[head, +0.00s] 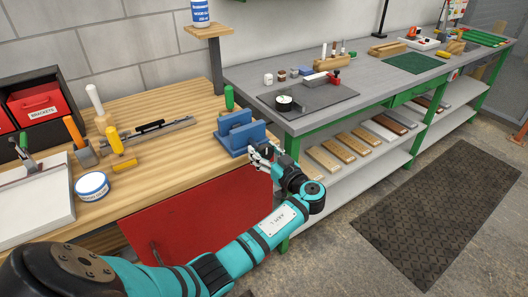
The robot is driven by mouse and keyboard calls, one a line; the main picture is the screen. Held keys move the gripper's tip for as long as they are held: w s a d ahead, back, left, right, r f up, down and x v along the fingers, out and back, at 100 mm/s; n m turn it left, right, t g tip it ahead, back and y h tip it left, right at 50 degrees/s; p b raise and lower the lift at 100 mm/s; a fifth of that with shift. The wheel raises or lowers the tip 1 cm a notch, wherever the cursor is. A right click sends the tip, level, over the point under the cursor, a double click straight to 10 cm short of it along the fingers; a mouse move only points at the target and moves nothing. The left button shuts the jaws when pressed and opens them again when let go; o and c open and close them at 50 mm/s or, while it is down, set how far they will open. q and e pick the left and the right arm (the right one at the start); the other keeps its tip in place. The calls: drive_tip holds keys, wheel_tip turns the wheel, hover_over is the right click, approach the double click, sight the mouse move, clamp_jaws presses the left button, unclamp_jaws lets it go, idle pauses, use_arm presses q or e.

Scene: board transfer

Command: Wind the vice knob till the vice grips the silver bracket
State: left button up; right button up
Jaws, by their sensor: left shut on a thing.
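The blue vice (236,140) stands at the right end of the wooden bench, near its front corner. My left gripper (262,156) is at the vice's front right side, with my arm reaching in from the lower left. Its fingers are shut on the vice knob, which they mostly hide. I cannot make out the silver bracket for certain; the vice jaws are small and partly turned away, so the gap between them is not clear. My right gripper is not in view.
A green-handled tool (229,97) stands just behind the vice. A silver bar with a black clamp (160,130), a white-and-blue tin (92,186) and a white tray (38,208) are on the wooden bench (165,180). A grey bench (350,82) adjoins at right.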

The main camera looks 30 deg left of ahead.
use_arm(q)
drive_tip(key=shift+f+m, duration=0.1)
drive_tip(key=shift+m, duration=0.2)
drive_tip(key=m+b, duration=0.1)
drive_tip(key=m, duration=0.2)
drive_tip(key=shift+w+b, duration=0.1)
drive_tip(key=shift+b, duration=0.2)
drive_tip(key=shift+m, duration=0.8)
drive_tip(key=m, duration=0.2)
drive_tip(key=shift+w+m, duration=0.1)
drive_tip(key=shift+m, duration=0.3)
drive_tip(key=m, duration=0.4)
drive_tip(key=shift+d+m, duration=0.1)
drive_tip(key=shift+m, duration=0.2)
drive_tip(key=m+p, duration=0.2)
drive_tip(key=m, duration=0.3)
drive_tip(key=shift+w+f, duration=0.1)
drive_tip(key=shift+f, duration=0.05)
drive_tip(key=o, duration=1.1)
drive_tip(key=shift+f, duration=0.1)
